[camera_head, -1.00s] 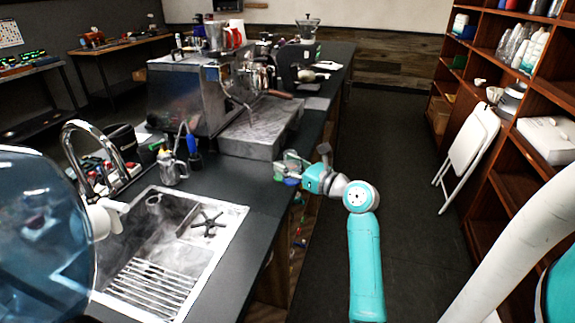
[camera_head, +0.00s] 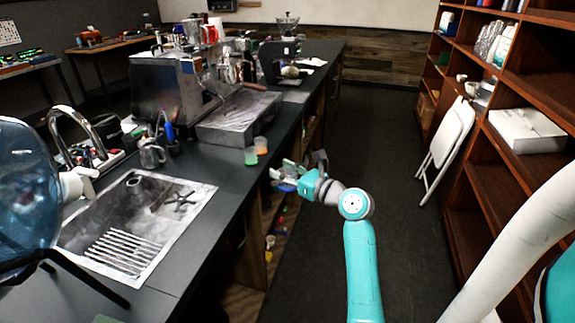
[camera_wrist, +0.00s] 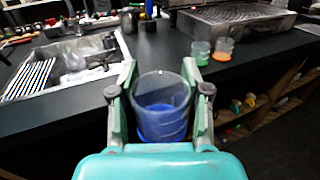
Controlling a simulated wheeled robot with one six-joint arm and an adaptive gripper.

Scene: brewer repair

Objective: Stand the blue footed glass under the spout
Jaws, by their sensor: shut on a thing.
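My gripper (camera_wrist: 160,90) is shut on the blue footed glass (camera_wrist: 161,112), a clear tumbler with blue in its lower part. In the head view my gripper (camera_head: 283,179) is beside the counter's right edge, nearer than the espresso machine (camera_head: 160,85). The machine's drip tray (camera_head: 235,122) sticks out toward the aisle and also shows at the top of the wrist view (camera_wrist: 235,20). I cannot make out the spout clearly.
A green glass (camera_head: 250,157) and an orange glass (camera_head: 261,146) stand on the counter near the tray's front corner. A sink (camera_head: 135,230), a tap (camera_head: 75,125) and a metal jug (camera_head: 152,155) are to the left. The aisle floor (camera_head: 375,130) is clear.

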